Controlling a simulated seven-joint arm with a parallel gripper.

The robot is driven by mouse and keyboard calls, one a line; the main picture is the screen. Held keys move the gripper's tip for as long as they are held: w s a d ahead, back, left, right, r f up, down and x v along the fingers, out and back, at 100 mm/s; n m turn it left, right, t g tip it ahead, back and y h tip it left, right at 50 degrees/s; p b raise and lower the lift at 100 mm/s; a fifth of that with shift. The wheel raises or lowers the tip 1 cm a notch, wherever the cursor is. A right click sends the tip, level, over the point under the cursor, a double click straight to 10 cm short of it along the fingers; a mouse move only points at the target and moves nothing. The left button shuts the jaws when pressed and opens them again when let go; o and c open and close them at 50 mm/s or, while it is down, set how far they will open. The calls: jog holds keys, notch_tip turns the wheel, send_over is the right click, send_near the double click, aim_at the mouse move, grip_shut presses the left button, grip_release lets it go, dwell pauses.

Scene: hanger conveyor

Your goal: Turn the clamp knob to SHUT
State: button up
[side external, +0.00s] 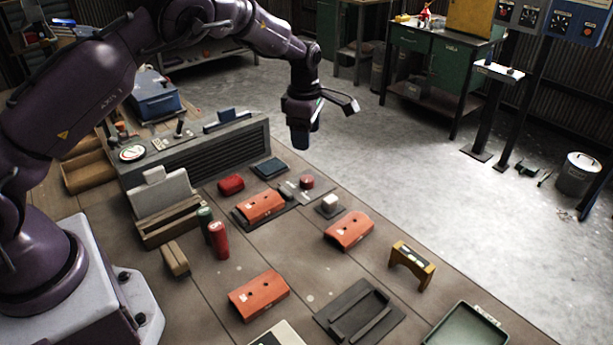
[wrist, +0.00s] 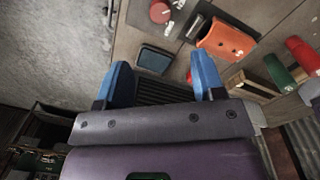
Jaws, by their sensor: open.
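A red round knob (side external: 306,181) sits on a flat grey plate (side external: 290,190) beside a dark cradle holding an orange hanger-like part (side external: 262,205); I take it for the clamp knob. The knob (wrist: 159,11) shows at the top of the wrist view, with small pale marks beside it. I cannot read its setting. My gripper (side external: 300,140) hangs above the back of the table, well above and apart from the knob. In the wrist view its two blue fingers (wrist: 165,82) are spread, with nothing between them.
A dark blue pad (side external: 270,168) and a red block (side external: 231,184) lie near the knob. A grey console (side external: 195,150) rises behind left. More orange parts (side external: 349,230) lie on the table.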

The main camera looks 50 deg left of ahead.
aim_at(307, 178)
jog(key=f, duration=1.3)
jog(key=shift+w+a, duration=0.2)
jog(key=shift+w, duration=0.05)
jog(key=c, duration=0.9)
